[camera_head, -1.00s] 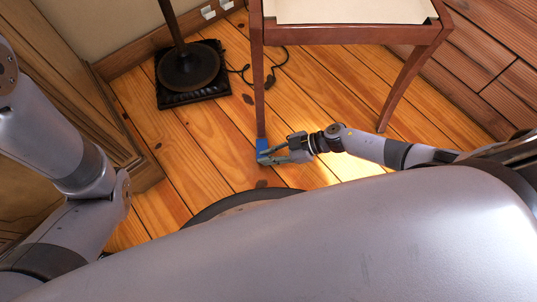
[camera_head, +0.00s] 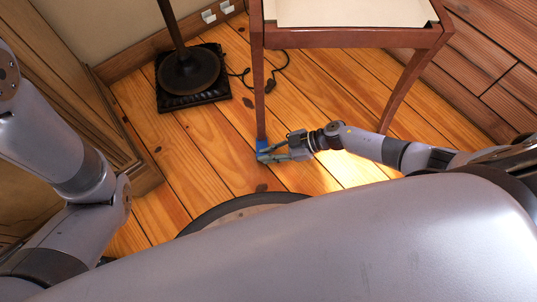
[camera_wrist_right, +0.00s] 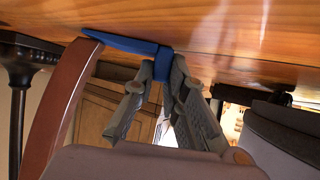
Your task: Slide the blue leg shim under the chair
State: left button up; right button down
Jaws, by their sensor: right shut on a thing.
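The chair (camera_head: 345,38) has reddish-brown wood and a cream seat. Its near left leg (camera_head: 258,95) comes down to the floor at the blue leg shim (camera_head: 262,145). My right gripper (camera_head: 268,155) is at floor level, shut on the shim's thick end. In the right wrist view the fingers (camera_wrist_right: 158,82) grip the blue shim (camera_wrist_right: 130,42), which lies along the floor. Its thin end reaches the foot of the chair leg (camera_wrist_right: 72,100) there. I cannot tell how far the shim is under the foot. My left gripper is out of view; only its arm shows.
A lamp base (camera_head: 188,75) stands on a black square pad (camera_head: 205,98) at upper left, with a dark cable (camera_head: 270,80) behind the chair leg. A wooden cabinet (camera_head: 110,125) is at left. The plank floor between cabinet and chair leg is mostly clear.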

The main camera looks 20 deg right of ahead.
jog(key=shift+w+d, duration=0.25)
jog(key=shift+w, duration=0.55)
jog(key=c, duration=1.5)
grip_release()
jog(key=shift+c, duration=0.2)
jog(key=v, duration=1.2)
